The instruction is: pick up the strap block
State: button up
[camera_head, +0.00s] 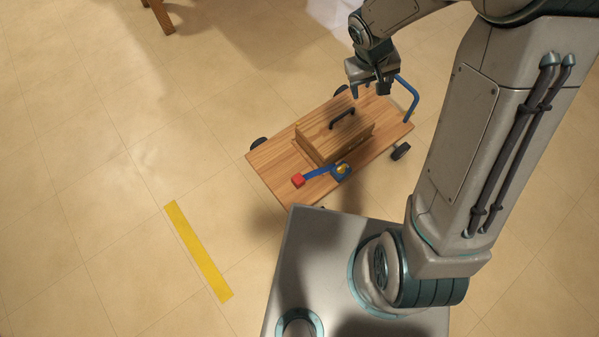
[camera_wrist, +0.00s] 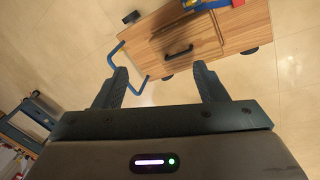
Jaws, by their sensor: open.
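The strap block is most likely the small red block (camera_head: 298,181) at the end of a blue strap (camera_head: 318,173) on the wooden cart (camera_head: 268,167). The strap runs right to a blue and yellow piece (camera_head: 342,170) beside the wooden box. My gripper (camera_head: 371,90) is open and empty, above the cart's far end near its blue handle. In the wrist view my gripper (camera_wrist: 164,84) shows two spread fingers with nothing between them. The red block also shows at the top edge of that view (camera_wrist: 238,2), partly cut off.
A wooden box (camera_head: 352,138) with a black handle (camera_head: 342,119) stands on the cart. The cart's blue push handle (camera_head: 412,98) rises at its right end. A yellow floor strip (camera_head: 198,250) lies at left on open tiles. A wooden leg (camera_head: 160,14) stands at the top left.

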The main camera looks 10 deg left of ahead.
jog(key=w+a+f+n+b, duration=0.1)
jog(key=a+f+b, duration=0.15)
jog(key=f, duration=0.55)
jog(key=w+a+f+n+b, duration=0.15)
jog(key=a+f, duration=0.25)
jog(key=f, duration=0.5)
jog(key=n+g+y+b, duration=0.2)
jog(key=n+b, duration=0.1)
jog(key=b, duration=0.6)
send_over(298, 178)
notch_tip(298, 178, down, 27)
jog(key=shift+m, duration=0.25)
notch_tip(298, 178, down, 7)
jog(key=shift+s+b, duration=0.15)
jog(key=shift+b, duration=0.7)
jog(key=shift+f+b, duration=1.15)
jog(key=shift+f, duration=1.9)
jog(key=c, duration=1.1)
